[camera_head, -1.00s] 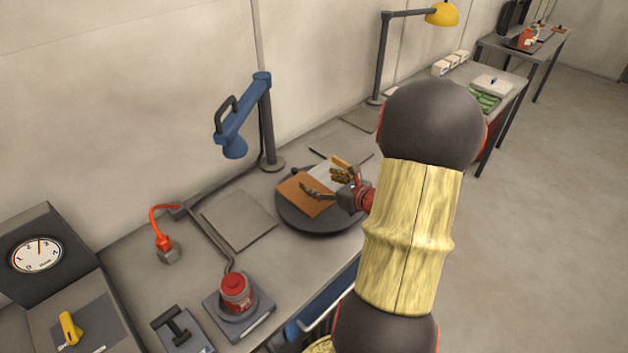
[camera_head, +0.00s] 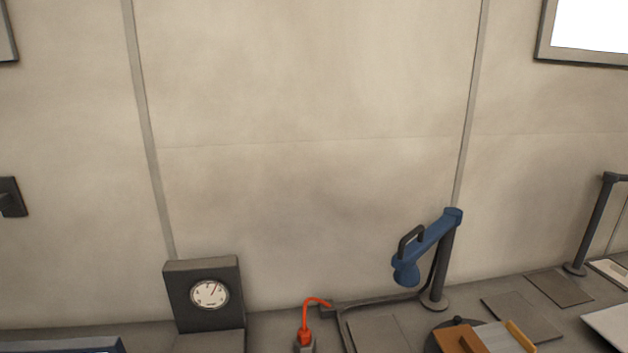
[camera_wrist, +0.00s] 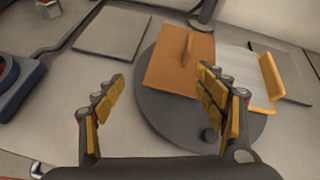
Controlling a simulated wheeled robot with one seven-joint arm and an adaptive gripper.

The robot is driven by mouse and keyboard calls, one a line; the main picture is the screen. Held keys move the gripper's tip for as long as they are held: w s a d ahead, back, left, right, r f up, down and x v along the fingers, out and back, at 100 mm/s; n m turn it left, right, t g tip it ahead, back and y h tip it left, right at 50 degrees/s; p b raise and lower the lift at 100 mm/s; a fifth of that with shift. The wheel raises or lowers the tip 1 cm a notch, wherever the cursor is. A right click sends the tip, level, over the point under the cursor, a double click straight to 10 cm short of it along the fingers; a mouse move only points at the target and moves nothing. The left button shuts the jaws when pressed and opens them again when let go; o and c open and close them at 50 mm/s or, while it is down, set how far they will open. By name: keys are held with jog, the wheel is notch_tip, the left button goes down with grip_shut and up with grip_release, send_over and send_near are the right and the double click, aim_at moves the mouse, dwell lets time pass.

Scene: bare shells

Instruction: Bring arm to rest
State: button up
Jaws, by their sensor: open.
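My gripper (camera_wrist: 160,110) is open and empty in the wrist view, with its two yellow-padded fingers spread wide. Below and beyond it is a dark round turntable (camera_wrist: 165,112) on the workbench. An orange-brown board with a raised handle (camera_wrist: 178,65) and a light grey plate with a yellow handle (camera_wrist: 240,68) lie on the turntable. The fingers appear apart from both. The head view shows the board (camera_head: 452,341) and the plate (camera_head: 497,338) at the bottom edge, but not my arm or gripper.
A blue lamp-like arm on a post (camera_head: 425,248) rises from the bench. A dial box (camera_head: 203,283) and an orange-red cable plug (camera_head: 305,335) stand to its left. A flat grey pad (camera_wrist: 112,33) lies beside the turntable. The wall above the bench is clear.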

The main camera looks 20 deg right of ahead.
jog(key=s+a+r+n+g+y, duration=0.1)
jog(key=s+a+r+n+g, duration=0.2)
jog(key=a+n, duration=0.7)
jog(key=s+a+n+g+y, duration=0.25)
jog(key=a+n+g, duration=0.35)
jog(key=a+n, duration=0.35)
jog(key=a+r+n+t+h, duration=0.2)
jog(key=a+r+n+h, duration=0.1)
jog(key=a+r+n, duration=1)
jog(key=shift+a+r+n+t, duration=0.2)
jog(key=shift+a+n+t, duration=0.1)
jog(key=shift+a+n, duration=0.35)
